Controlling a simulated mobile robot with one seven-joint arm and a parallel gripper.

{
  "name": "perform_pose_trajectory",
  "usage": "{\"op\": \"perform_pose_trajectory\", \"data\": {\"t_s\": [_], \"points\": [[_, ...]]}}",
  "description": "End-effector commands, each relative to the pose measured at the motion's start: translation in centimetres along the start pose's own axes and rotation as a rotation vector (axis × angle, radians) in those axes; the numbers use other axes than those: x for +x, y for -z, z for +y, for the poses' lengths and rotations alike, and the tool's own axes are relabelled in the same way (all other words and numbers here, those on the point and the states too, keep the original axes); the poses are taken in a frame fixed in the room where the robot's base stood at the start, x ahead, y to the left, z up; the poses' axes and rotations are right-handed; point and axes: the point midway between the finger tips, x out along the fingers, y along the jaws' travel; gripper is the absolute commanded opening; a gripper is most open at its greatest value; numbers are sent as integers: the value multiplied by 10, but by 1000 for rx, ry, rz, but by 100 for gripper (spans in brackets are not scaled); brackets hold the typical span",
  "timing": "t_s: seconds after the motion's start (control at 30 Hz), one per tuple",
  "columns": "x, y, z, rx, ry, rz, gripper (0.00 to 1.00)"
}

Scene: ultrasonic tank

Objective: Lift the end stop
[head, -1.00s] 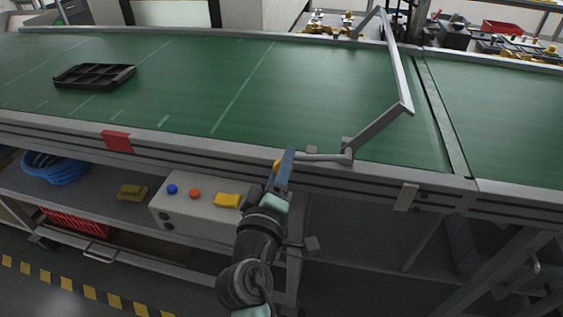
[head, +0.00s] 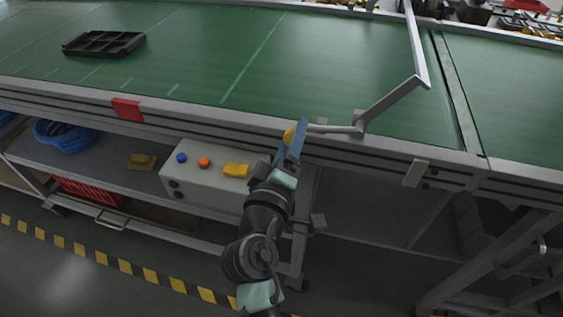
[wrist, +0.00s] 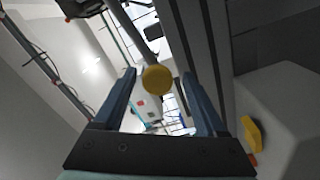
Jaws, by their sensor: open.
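The end stop (head: 417,42) is a grey bar spanning the green conveyor belt, joined by a slanted arm to a pivot at the belt's near edge. From the pivot a grey lever (head: 335,129) runs left to a yellow knob (head: 288,136). My gripper (head: 302,124) is at the knob end, partly covering it in the head view. In the wrist view the yellow knob (wrist: 157,78) sits between the tips of my open blue fingers (wrist: 158,88), with a visible gap on each side. I cannot tell whether the knob lies fully between the fingers in depth.
A black divided tray (head: 104,43) lies on the belt (head: 200,60) at the left. Below the belt, a grey control box (head: 205,190) with blue and orange buttons stands on the shelf close to my arm. The conveyor's side rail (head: 225,135) runs beside the gripper.

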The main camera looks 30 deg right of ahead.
Motion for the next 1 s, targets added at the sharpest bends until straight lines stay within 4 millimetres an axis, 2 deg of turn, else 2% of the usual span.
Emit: {"op": "perform_pose_trajectory", "data": {"t_s": [0.3, 0.5, 0.7, 1.0], "points": [[-69, 0, -3, 0, 5, 6, 74], [-104, 0, -2, 0, 4, 4, 74], [-118, 0, -1, 0, 3, 2, 74], [-119, 0, 0, 0, 2, 1, 74]]}}
